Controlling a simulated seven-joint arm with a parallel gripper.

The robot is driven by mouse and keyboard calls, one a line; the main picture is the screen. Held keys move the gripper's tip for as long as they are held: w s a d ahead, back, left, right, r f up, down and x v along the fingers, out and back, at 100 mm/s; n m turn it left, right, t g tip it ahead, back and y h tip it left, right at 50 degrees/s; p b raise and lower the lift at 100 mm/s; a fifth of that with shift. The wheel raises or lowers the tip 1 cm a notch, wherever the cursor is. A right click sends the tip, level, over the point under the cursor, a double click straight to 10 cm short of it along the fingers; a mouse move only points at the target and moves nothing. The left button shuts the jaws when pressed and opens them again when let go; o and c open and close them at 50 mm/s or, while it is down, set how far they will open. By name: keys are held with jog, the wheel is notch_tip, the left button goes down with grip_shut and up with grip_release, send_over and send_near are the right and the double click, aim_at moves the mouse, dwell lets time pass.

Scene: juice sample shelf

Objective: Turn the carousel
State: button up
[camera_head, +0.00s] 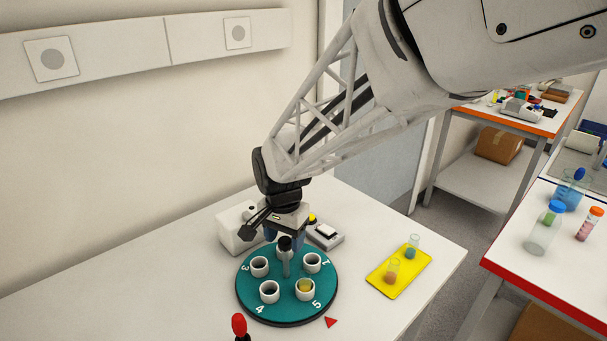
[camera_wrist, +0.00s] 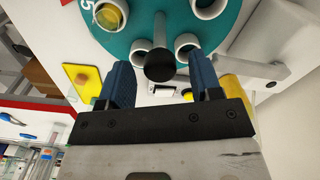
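The carousel (camera_head: 285,306) is a round teal disc on the white table, with several white cups around it and numbers 1, 3, 4 and 5 readable. The cup by the 5 (camera_head: 306,290) holds something yellow; this side faces a red triangle (camera_head: 331,322) on the table. A grey post with a black knob (camera_head: 284,243) stands at the disc's middle; the knob also shows in the wrist view (camera_wrist: 160,66). My gripper (camera_wrist: 160,75) is over the carousel with its blue fingers apart. The knob appears between them, with gaps on both sides; contact is not visible.
A yellow tray (camera_head: 381,284) with two small vials lies right of the carousel. A white device (camera_head: 326,236) and a white box (camera_head: 232,226) stand behind it. A red-topped item (camera_head: 240,326) is at the front. The table's left part is clear.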

jog(key=shift+r, duration=3.9)
jog(key=shift+s+d+r, duration=0.15)
jog(key=shift+d, duration=0.35)
jog(key=s+d+n+t, duration=0.1)
jog(key=s+d+n, duration=0.1)
jog(key=s+d, duration=0.7)
jog(key=s+d+n+t, duration=0.1)
jog(key=s+d+n, duration=0.1)
jog(key=s+d, duration=0.8)
jog(key=d, duration=0.6)
jog(key=shift+r+n+t, duration=0.3)
jog(key=shift+r+n, duration=0.05)
jog(key=shift+n, duration=0.05)
